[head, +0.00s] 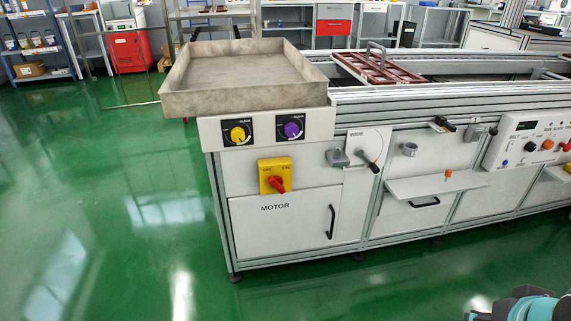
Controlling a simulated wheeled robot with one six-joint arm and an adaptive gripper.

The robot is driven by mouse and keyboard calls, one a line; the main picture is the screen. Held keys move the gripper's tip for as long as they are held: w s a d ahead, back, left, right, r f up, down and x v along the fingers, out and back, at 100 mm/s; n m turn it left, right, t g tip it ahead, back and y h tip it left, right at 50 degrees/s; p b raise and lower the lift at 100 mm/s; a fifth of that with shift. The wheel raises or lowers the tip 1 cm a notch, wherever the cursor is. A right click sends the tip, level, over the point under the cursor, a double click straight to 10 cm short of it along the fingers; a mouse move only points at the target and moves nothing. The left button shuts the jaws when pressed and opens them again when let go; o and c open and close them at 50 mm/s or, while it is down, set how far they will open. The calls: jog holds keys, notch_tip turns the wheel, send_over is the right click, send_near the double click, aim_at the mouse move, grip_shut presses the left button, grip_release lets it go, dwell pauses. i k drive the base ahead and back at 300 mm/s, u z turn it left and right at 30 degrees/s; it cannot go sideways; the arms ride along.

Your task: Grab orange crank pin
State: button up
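A small orange pin (448,173) stands on a white fold-out shelf (436,185) at the front of the conveyor cabinet. It is tiny in the head view, so its exact shape is hard to tell. A crank (373,166) with a dark handle sits on a white plate labelled above it, left of the shelf. A grey round holder (409,149) is fixed to the panel above the shelf. Part of my teal and grey arm shows at the bottom right corner. My gripper is not in view.
A beige tray (245,98) tops the cabinet's left end. Yellow and purple knobs, a red-on-yellow motor switch (275,177) and a control box (528,141) with an orange knob protrude from the front. Green floor (330,290) before the cabinet is clear.

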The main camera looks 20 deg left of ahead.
aim_at(448, 172)
jog(key=z, duration=0.85)
jog(key=i, duration=0.7)
jog(key=z, duration=2.15)
jog(key=k, duration=1.15)
